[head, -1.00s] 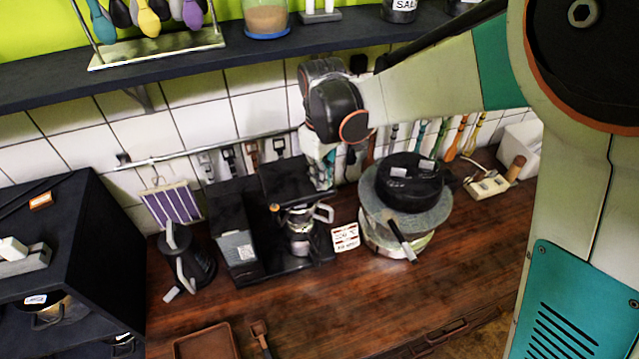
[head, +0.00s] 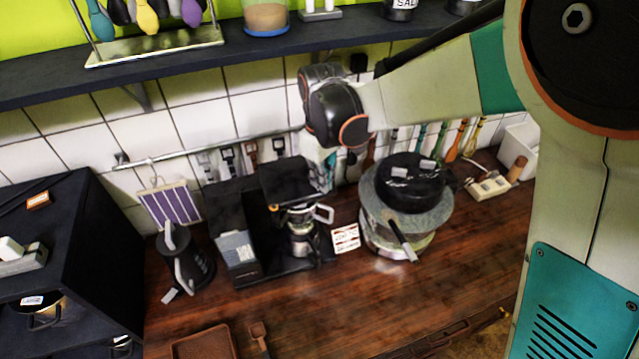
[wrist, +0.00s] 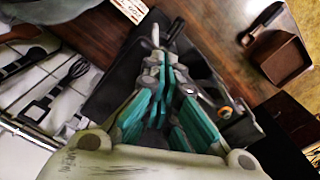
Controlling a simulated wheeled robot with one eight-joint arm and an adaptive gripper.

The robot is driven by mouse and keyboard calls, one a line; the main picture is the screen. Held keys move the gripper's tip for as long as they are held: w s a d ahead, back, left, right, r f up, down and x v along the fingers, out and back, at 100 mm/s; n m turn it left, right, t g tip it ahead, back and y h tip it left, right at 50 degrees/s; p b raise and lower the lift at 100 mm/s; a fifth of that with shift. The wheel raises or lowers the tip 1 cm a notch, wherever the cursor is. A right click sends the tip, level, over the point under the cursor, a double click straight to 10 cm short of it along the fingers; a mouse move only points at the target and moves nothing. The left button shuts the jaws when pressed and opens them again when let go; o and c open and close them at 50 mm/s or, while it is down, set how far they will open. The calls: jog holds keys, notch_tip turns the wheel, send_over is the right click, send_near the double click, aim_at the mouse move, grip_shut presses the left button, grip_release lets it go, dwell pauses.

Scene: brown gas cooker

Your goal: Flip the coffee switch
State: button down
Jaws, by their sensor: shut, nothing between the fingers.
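The black coffee machine (head: 247,212) stands on the wooden counter against the tiled wall, with a carafe (head: 303,238) in its right part and a grey panel at its left front. My gripper (wrist: 165,42) is shut and empty, its teal fingers over the dark machine body (wrist: 118,82) in the wrist view. In the head view only a bit of the gripper shows, behind the machine's right side. A small orange round part (wrist: 226,112) shows beside the fingers. I cannot tell whether it is the switch. Contact cannot be judged.
A black kettle (head: 184,265) stands left of the machine. A small sign (head: 345,238) and a round appliance with a black lid (head: 410,185) stand to the right. A shelf (head: 180,68) and a utensil rail (head: 150,160) lie behind. The front counter is mostly clear.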

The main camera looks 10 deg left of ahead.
jog(key=shift+f, duration=0.25)
jog(key=shift+r, duration=0.2)
jog(key=shift+r+p, duration=1.7)
jog(key=shift+r, duration=1.7)
